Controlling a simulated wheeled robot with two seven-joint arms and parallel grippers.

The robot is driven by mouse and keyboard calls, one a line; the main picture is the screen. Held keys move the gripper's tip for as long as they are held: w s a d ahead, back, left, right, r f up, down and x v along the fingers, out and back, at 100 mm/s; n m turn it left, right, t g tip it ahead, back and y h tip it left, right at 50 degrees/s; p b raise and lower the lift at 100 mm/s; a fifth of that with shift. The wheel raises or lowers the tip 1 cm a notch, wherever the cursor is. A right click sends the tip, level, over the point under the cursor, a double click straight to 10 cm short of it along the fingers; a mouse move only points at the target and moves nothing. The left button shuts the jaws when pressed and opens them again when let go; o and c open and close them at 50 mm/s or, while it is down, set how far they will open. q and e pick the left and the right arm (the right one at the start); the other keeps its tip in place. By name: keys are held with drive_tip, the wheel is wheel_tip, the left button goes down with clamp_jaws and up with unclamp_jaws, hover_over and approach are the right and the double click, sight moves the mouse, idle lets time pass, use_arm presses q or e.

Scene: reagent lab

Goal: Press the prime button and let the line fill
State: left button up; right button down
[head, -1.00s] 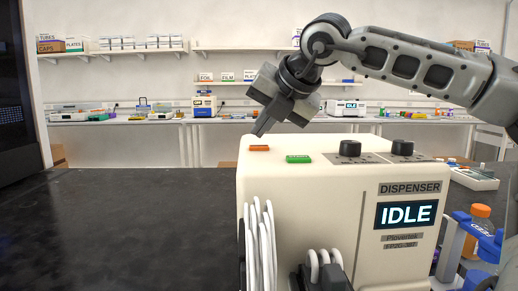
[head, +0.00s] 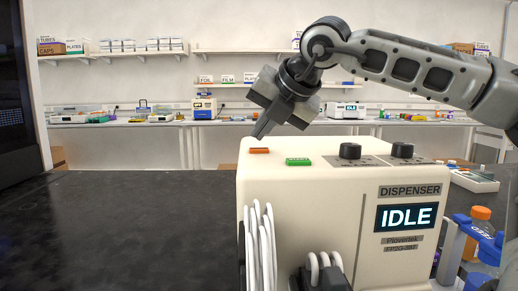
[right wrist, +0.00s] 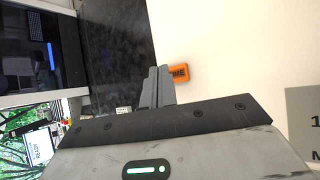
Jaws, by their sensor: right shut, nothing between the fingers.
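The cream dispenser (head: 300,205) stands on the dark bench, and its screen (head: 405,216) reads IDLE. On its top are an orange button (head: 259,151) and a green button (head: 298,161). In the right wrist view the orange prime button (right wrist: 179,73) shows the letters "ME", the rest hidden by the fingers. My right gripper (head: 257,135) is shut and empty, pointing down with its tips just behind the orange button. My left gripper is not in view.
Two black knobs (head: 350,150) stand on the dispenser top, right of the buttons. White tubing (head: 259,245) hangs at its front. The dark bench (head: 120,225) on the left is clear.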

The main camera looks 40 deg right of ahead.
sight(262, 150)
drive_tip(key=shift+f, duration=0.1)
idle(0.7)
drive_tip(key=shift+f+b, duration=0.35)
drive_tip(key=shift+b, duration=0.2)
drive_tip(key=shift+f+b, duration=0.4)
drive_tip(key=shift+b, duration=0.05)
idle(0.5)
drive_tip(key=shift+r+p, duration=0.55)
drive_tip(key=shift+r, duration=0.25)
drive_tip(key=shift+r+p, duration=1.95)
drive_tip(key=shift+r, duration=0.65)
drive_tip(key=shift+f, duration=0.1)
